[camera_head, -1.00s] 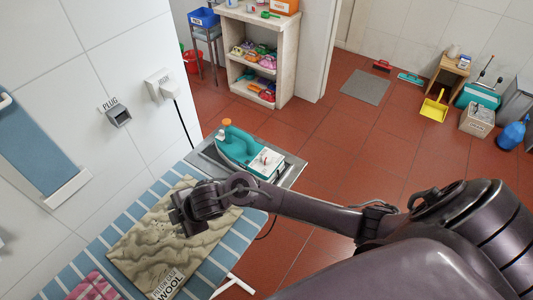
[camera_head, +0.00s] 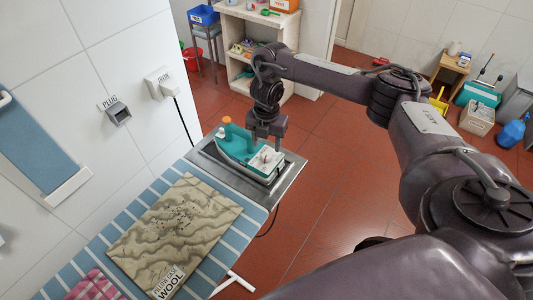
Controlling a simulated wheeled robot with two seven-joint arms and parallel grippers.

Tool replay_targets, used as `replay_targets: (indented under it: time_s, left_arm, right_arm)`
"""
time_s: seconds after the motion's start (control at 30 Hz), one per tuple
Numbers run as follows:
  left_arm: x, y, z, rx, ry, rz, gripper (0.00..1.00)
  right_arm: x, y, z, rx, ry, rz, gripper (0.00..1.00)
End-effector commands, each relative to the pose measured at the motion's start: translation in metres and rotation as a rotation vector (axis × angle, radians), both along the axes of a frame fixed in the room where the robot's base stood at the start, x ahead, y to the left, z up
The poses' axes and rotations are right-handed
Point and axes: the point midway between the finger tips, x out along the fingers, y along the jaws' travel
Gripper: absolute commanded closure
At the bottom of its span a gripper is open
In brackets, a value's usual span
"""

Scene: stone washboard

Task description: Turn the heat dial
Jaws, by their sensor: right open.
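A teal iron (camera_head: 236,146) with an orange knob on top rests on a grey metal tray (camera_head: 286,181) at the end of the ironing board. The heat dial (camera_head: 265,157) appears as a small mark on the iron's pale rear panel; its setting is too small to read. My right gripper (camera_head: 264,140) points down just above the iron's rear part, close to the dial, and is open. I cannot tell whether its fingers touch the iron. My left gripper is not in view.
The striped ironing board (camera_head: 215,262) bears a beige cloth (camera_head: 180,225) marked wool and a pink checked cloth (camera_head: 95,287). A wall socket (camera_head: 162,84) with a cord is behind the iron. A shelf (camera_head: 232,30) stands at the back. The red floor is mostly clear.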

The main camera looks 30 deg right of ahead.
Motion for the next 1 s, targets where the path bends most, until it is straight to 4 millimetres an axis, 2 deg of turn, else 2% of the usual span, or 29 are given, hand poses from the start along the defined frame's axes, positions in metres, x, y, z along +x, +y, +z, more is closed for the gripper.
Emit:
replay_targets:
  time_s: [0.03,0.1,0.3,0.67,1.0]
  left_arm:
    - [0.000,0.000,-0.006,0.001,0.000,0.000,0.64]
    - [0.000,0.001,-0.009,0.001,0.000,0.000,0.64]
    - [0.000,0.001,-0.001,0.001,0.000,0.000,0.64]
    - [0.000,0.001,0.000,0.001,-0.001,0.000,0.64]
    - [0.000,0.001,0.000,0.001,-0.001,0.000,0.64]
  right_arm:
    - [-0.001,0.000,-0.014,0.001,0.003,-0.002,0.49]
    - [-0.001,0.001,-0.025,0.002,0.003,-0.001,0.49]
    - [0.000,0.000,-0.044,0.001,0.001,-0.002,0.49]
    - [0.001,0.001,-0.053,0.000,-0.003,0.000,0.49]
    - [0.001,0.001,-0.052,0.000,-0.003,0.000,0.92]
